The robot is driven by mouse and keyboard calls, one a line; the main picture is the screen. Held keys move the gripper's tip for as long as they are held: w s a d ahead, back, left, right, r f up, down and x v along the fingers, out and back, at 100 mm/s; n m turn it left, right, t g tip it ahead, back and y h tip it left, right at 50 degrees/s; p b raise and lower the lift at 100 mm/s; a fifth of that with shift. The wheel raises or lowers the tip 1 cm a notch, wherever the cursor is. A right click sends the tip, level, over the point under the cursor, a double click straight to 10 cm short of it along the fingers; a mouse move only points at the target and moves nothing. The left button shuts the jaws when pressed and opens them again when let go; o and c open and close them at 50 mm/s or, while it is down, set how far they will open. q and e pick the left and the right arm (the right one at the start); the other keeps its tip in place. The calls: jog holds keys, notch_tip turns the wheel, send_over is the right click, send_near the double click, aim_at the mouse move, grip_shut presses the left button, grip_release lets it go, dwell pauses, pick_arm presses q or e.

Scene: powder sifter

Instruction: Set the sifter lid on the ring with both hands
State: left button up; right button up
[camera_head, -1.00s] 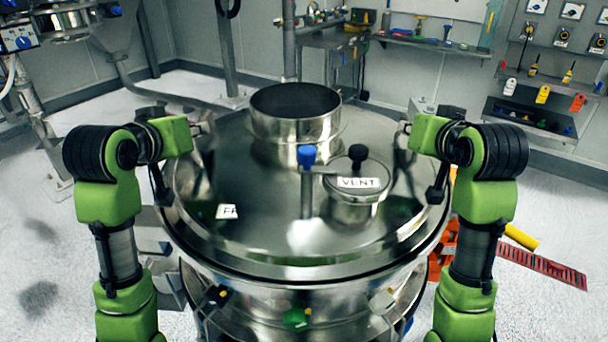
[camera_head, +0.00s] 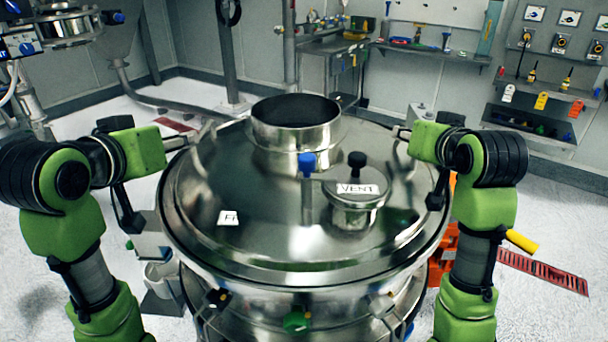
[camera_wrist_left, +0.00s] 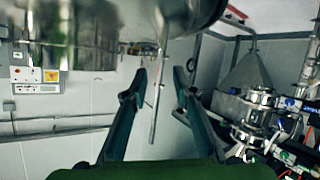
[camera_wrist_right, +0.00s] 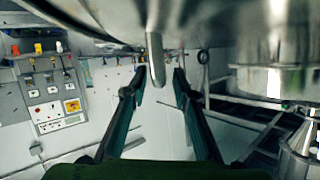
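The round steel sifter lid (camera_head: 275,245) lies level over the sifter body (camera_head: 255,315). It carries a wide inlet collar, a blue knob and a black-knobbed part labelled VENT. Whether its rim is fully seated on the ring cannot be told; the lid's edge hides the joint. My left gripper (camera_head: 184,140) is at the lid's left edge, its fingers apart in the left wrist view (camera_wrist_left: 160,75). My right gripper (camera_head: 398,134) is at the right edge. In the right wrist view its fingers (camera_wrist_right: 159,75) are apart, with a rounded metal tab (camera_wrist_right: 155,60) between them.
Clamps with dark and green knobs (camera_head: 297,321) line the sifter's front. A red grate (camera_head: 540,272) and a yellow cylinder (camera_head: 521,241) are at the right. Wall shelves (camera_head: 440,52) are behind. The floor at the lower left is mostly open.

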pick_arm(q)
jog(key=v, duration=0.4)
pick_arm(e)
jog(key=v, duration=1.1)
jog(key=shift+s, duration=0.4)
jog(key=shift+r, duration=0.1)
